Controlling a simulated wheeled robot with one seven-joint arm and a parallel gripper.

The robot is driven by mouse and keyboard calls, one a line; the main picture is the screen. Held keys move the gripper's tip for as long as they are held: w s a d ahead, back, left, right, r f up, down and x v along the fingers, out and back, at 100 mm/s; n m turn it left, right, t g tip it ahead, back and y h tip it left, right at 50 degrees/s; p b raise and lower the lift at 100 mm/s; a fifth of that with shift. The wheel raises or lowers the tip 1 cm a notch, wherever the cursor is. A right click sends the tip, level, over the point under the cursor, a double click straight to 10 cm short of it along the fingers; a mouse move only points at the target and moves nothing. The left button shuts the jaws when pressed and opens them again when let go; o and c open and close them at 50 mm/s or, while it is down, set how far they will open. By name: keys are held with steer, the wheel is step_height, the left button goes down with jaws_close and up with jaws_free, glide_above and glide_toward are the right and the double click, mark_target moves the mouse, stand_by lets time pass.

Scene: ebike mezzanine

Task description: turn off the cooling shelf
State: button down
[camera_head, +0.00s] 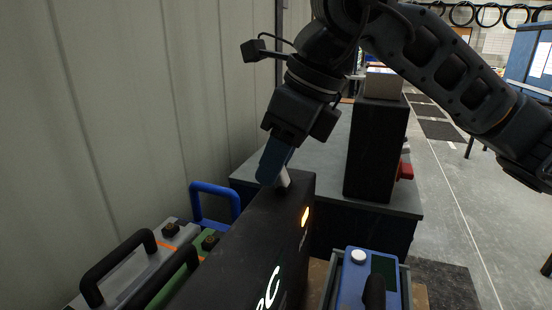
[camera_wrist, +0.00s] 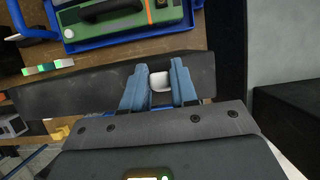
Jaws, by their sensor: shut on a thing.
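The cooling shelf appears to be the long black unit (camera_head: 240,245) with a glowing "C" marking and a lit orange light (camera_head: 305,216) on its side. A pale grey switch or knob (camera_head: 283,180) sticks up from its top near the far end. My gripper (camera_head: 276,172) reaches down from above with its blue fingers at this knob. In the wrist view, the blue fingers of my gripper (camera_wrist: 160,88) are shut on the white knob (camera_wrist: 161,81), one on each side. The black top (camera_wrist: 60,88) runs behind them. The fingers partly hide the knob.
Grey and green cases with black handles (camera_head: 135,262) stand at left, by a corrugated wall. A tall black box (camera_head: 377,150) with a red part stands on a grey counter (camera_head: 335,150) behind. A blue device (camera_head: 356,280) with a white button sits at front right. Open floor lies right.

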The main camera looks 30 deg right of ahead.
mark_target(284, 170)
steer(key=shift+f+b, duration=0.15)
steer(key=shift+b, duration=0.55)
steer(key=shift+s+f+b, duration=0.1)
steer(key=shift+s+b, duration=0.05)
steer(key=shift+b, duration=0.35)
steer(key=t+b, duration=0.1)
steer(key=b, duration=0.2)
steer(key=t+y+b, duration=0.1)
steer(key=b, duration=0.2)
steer(key=shift+s+d+f, duration=0.25)
steer(key=shift+s+d, duration=0.05)
steer(key=t+y+b, duration=0.1)
steer(key=t+b, duration=0.1)
steer(key=b, duration=0.4)
steer(key=s+d+t+y+b, duration=0.1)
steer(key=t+y+b, duration=0.1)
steer(key=b, duration=0.5)
steer(key=shift+s, duration=0.15)
steer(key=y+b, duration=0.1)
steer(key=b, duration=0.1)
steer(key=shift+s+r+t+b, duration=0.15)
steer(key=shift+t+b, duration=0.15)
steer(key=shift+t, duration=0.1)
steer(key=shift+d+r, duration=0.1)
steer(key=c, duration=1)
jaws_free()
steer(key=shift+o, duration=0.2)
